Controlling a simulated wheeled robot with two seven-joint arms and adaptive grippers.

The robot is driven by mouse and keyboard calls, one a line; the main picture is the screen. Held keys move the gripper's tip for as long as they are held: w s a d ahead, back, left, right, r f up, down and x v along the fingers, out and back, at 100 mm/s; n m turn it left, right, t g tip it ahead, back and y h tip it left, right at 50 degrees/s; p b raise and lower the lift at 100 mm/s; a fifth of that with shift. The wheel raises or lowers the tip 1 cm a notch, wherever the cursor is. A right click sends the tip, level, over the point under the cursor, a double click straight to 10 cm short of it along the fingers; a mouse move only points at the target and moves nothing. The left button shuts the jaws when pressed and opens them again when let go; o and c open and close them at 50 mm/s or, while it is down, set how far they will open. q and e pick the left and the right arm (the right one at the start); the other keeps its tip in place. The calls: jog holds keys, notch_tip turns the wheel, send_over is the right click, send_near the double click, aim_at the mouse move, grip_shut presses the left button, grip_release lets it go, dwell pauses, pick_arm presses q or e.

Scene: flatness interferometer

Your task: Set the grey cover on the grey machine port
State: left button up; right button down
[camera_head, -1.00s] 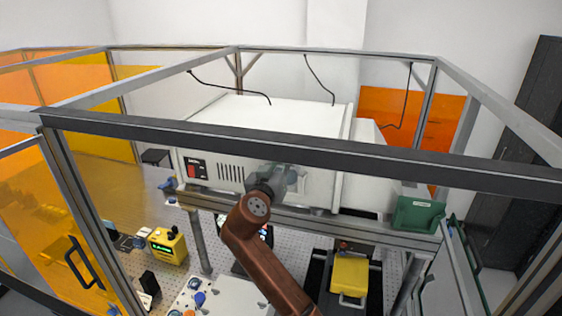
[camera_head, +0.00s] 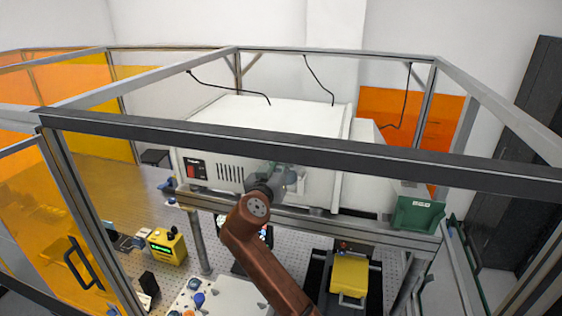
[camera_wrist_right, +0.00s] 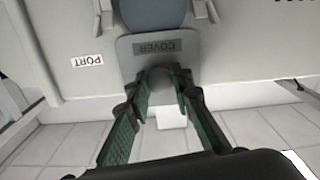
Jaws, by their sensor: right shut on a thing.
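The grey cover (camera_wrist_right: 128,48) shows in the right wrist view as a plate with an upside-down "COVER" label and a round grey knob. My right gripper (camera_wrist_right: 166,86) is shut on that knob, with one green-lined finger on each side. A blue-grey rounded face shows just above the plate; I cannot tell if it belongs to the cover or the port. A "PORT" label (camera_wrist_right: 87,61) is on the machine front to the left. In the head view my right gripper (camera_head: 279,180) is at the front of the pale machine (camera_head: 265,115), partly behind the dark rail. My left gripper is not in view.
A metal frame with a dark front rail (camera_head: 300,152) surrounds the machine. Two light brackets (camera_wrist_right: 205,10) flank the blue-grey face. Below are a yellow box (camera_head: 350,275), a yellow meter (camera_head: 168,248) and a perforated bench. A green bin (camera_head: 418,215) hangs at the right.

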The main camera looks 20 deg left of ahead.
notch_tip(320, 180, down, 8)
jog(key=b, duration=0.7)
jog(key=shift+f, duration=0.15)
dwell(5.6)
jog(key=c, duration=1.6)
grip_release()
